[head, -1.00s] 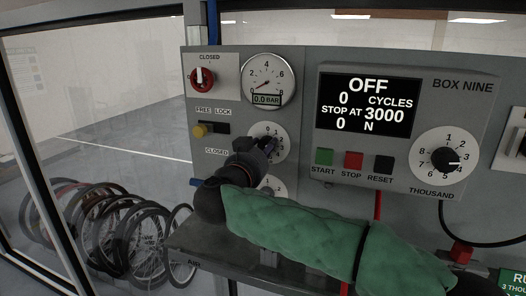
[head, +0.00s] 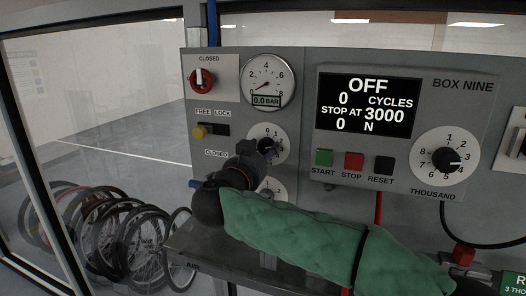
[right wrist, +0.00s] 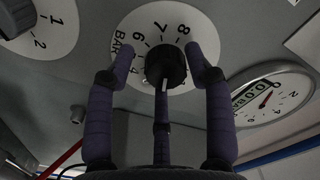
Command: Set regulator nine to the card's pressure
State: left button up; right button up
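In the right wrist view, the black knob (right wrist: 166,62) has a white mark pointing down, and the dial (right wrist: 132,24) shows BAR, 6, 7 and 8. My right gripper (right wrist: 162,56) has its purple fingers spread on both sides of the knob, with a middle finger below it. I cannot tell whether any finger touches. The gripper (head: 250,150) partly covers the dial in the head view. The gauge (head: 268,80) reads 0.0 BAR. My left gripper is out of view.
A red valve knob (head: 202,79) marked CLOSED is upper left, above the yellow-ended slider (head: 205,130). Another dial (head: 272,187) sits just below. A screen (head: 368,105) reads OFF, stop at 3000. A green card (head: 514,285) is cut off at lower right. Bicycle wheels (head: 110,235) stand at left.

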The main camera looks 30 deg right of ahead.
jog(key=shift+w+r, duration=0.1)
jog(key=shift+s+a+r, duration=0.1)
jog(key=shift+s, duration=0.15)
jog(key=v, duration=1.1)
jog(key=shift+a+f, duration=0.25)
jog(key=shift+a, duration=0.05)
